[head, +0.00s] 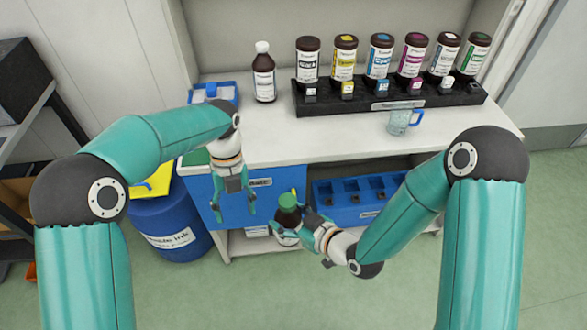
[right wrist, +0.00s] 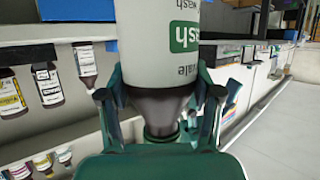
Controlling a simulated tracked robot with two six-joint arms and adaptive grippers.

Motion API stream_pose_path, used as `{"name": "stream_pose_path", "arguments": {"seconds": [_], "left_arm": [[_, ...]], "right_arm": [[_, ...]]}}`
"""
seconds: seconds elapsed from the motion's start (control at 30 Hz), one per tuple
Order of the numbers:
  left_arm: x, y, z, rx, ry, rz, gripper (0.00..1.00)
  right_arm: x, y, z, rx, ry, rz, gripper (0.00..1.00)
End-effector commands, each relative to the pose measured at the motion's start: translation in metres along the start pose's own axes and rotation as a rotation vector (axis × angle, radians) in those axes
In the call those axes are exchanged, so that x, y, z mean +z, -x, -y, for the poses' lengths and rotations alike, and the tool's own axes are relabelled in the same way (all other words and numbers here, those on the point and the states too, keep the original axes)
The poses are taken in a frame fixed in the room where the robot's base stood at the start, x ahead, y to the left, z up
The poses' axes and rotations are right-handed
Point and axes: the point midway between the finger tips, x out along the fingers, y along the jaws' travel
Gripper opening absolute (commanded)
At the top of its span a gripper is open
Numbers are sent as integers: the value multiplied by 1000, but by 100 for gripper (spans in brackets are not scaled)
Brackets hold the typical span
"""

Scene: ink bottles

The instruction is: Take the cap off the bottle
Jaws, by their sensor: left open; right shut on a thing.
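The dark brown bottle (head: 288,216) has a green cap (head: 287,199) and a white label, and stands upright in the air in front of the counter. My right gripper (head: 290,224) is shut on this bottle from the right, around its upper body. In the right wrist view the bottle (right wrist: 158,100) appears neck-down between the fingers, with its label reading upside down and the green cap (right wrist: 160,133) on its neck. My left gripper (head: 234,207) is open and empty, its fingers pointing down, to the left of the bottle and apart from it.
On the white counter (head: 275,150) stand a black rack (head: 350,106) with several dark bottles, a white-capped bottle (head: 263,76), a blue-handled beaker (head: 400,122) and a blue tray (head: 222,92). Below are a blue holder (head: 350,216) and a blue drum (head: 172,235).

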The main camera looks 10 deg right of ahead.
Motion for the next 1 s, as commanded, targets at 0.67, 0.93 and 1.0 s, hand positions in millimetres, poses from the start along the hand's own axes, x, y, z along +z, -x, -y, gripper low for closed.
{"name": "stream_pose_path", "arguments": {"seconds": [0.67,0.93,1.0], "left_arm": [[-64,107,117,-59,-253,277,64],[-54,72,120,-58,-252,276,64],[-51,62,121,-58,-252,276,64]], "right_arm": [[0,0,0,1,0,-2,0],[0,0,0,1,0,-2,0],[0,0,0,1,0,-2,0]]}}
